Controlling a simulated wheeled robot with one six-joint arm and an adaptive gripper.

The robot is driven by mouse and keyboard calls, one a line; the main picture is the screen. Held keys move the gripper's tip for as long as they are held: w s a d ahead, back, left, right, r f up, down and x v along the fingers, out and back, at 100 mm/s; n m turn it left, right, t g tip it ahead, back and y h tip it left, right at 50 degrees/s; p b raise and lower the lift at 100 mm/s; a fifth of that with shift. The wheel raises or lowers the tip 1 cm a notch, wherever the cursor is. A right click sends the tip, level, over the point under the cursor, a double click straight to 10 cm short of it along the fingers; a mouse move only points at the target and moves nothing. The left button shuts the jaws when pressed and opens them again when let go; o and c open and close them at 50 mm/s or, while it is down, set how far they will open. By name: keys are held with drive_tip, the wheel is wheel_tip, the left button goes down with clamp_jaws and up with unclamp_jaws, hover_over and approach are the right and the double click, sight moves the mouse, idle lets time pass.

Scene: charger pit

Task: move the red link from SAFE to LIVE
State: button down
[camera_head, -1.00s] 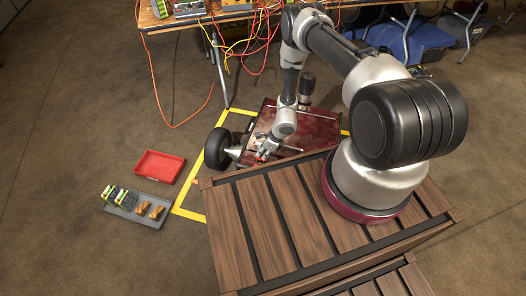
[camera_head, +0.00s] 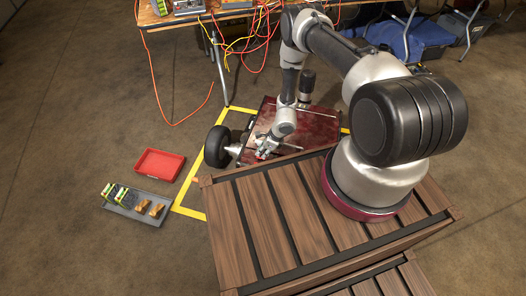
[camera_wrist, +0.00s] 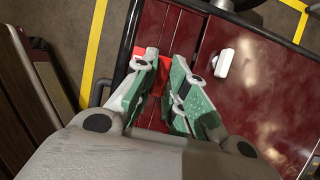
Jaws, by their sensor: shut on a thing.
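My gripper (camera_head: 264,152) is over the near left part of a dark red wheeled machine (camera_head: 318,125). In the wrist view, my gripper (camera_wrist: 166,72) has its green-padded fingers closed on the red link (camera_wrist: 151,56). Part of the link shows between and beside the fingertips, and the rest is hidden by them. The SAFE and LIVE marks cannot be read in either view.
A white block (camera_wrist: 225,63) sits on the machine's top. A black wheel (camera_head: 217,147) is at its left. A red tray (camera_head: 160,164) and a grey tray (camera_head: 125,205) with several small items lie on the floor. Cables (camera_head: 172,120) hang from the bench behind.

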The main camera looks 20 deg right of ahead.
drive_tip(key=shift+f, duration=0.95)
drive_tip(key=c, duration=1.4)
unclamp_jaws()
drive_tip(key=shift+o, duration=0.2)
drive_tip(key=v, duration=1.2)
